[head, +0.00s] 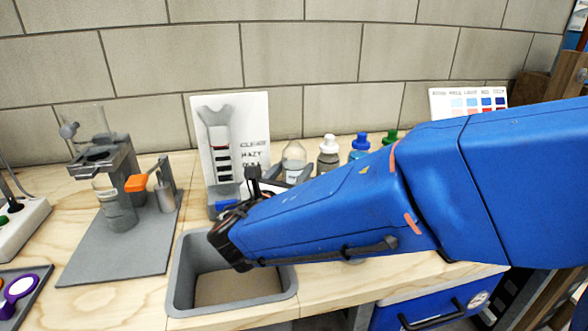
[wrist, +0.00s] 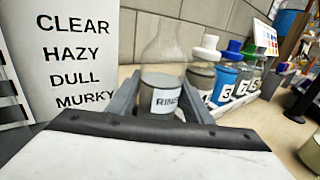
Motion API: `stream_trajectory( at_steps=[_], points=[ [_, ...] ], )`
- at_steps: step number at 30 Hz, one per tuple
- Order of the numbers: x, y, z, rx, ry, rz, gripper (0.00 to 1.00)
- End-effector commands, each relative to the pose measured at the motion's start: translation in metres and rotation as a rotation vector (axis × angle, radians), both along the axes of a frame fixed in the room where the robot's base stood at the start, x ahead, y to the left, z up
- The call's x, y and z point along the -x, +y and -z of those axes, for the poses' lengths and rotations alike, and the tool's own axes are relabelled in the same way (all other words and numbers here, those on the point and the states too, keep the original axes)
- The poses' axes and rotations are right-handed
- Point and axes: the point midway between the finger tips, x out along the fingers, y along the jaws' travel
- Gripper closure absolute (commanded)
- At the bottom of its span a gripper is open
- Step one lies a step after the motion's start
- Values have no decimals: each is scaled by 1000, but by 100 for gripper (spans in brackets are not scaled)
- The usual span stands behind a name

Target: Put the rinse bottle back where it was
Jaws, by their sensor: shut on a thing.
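The rinse bottle (wrist: 163,55) is a clear, cone-topped bottle with grey contents and a white label reading "RINS…" in the wrist view. It looks upright. In the head view its clear upper part (head: 294,152) shows behind my arm, in front of the back wall. My gripper (wrist: 162,98) is shut on the bottle, one grey finger on each side of its lower body. The bottle's base is hidden, so I cannot tell whether it touches the bench.
Right of the bottle stand numbered bottles with white (head: 328,140), blue (head: 360,141) and green (head: 389,137) caps. A clarity chart (head: 255,115) stands to the left. A grey bin (head: 178,285) lies below my arm. A grey stand (head: 105,165) is at left.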

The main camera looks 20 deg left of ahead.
Motion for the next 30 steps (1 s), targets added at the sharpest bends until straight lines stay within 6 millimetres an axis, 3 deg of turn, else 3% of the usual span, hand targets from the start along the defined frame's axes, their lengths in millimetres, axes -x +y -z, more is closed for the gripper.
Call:
stream_trajectory(
  at_steps=[2,3,16,30],
  points=[
    [0,0,2,0,0,0,87],
    [0,0,2,0,0,0,47],
    [5,1,-1,1,0,-2,47],
    [80,4,-1,0,0,-4,47]
  ],
)
